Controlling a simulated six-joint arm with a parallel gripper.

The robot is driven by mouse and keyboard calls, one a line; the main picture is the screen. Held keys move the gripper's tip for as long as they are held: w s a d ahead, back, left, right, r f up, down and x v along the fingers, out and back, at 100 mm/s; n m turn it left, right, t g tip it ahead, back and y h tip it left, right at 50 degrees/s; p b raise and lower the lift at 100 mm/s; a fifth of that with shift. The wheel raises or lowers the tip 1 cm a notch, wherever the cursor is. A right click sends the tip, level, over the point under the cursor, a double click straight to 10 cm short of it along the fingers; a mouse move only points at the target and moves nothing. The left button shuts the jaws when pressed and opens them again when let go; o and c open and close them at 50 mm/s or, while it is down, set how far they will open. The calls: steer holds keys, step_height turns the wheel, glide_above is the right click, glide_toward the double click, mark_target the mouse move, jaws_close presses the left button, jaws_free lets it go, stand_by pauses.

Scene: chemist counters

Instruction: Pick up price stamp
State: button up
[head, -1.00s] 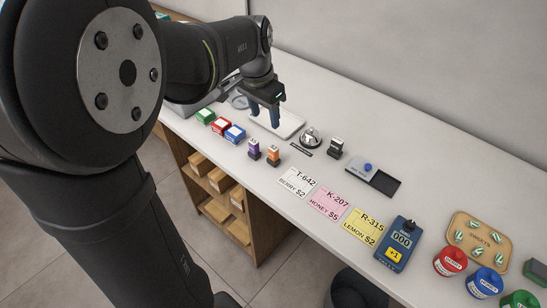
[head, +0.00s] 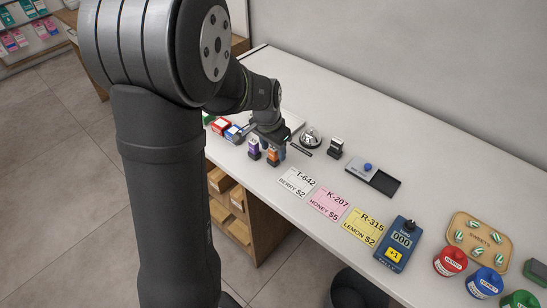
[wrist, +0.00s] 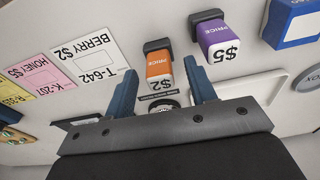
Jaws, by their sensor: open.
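An orange price stamp marked $2 (head: 273,156) stands on the counter, and it also shows in the wrist view (wrist: 158,66). A purple price stamp marked $5 (head: 254,147) stands beside it, at the right in the wrist view (wrist: 220,36). My gripper (wrist: 160,68) is open, with one blue finger on each side of the orange stamp. The right finger in the wrist view is between the two stamps.
Red (head: 221,125) and blue (head: 235,132) boxes stand left of the stamps. Price cards, including white T-642 (head: 297,183), lie toward the front.

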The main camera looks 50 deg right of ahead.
steer(key=shift+d+f, duration=0.1)
steer(key=shift+f, duration=0.8)
steer(key=shift+c, duration=0.2)
steer(key=c, duration=1)
steer(key=shift+c, duration=0.2)
steer(key=shift+r, duration=0.5)
steer(key=r, duration=0.2)
steer(key=s+r, duration=0.1)
steer(key=shift+r, duration=0.4)
steer(key=s+r, duration=0.6)
steer(key=s, duration=0.4)
steer(key=shift+s+a+r, duration=0.15)
steer(key=shift+s+a, duration=0.2)
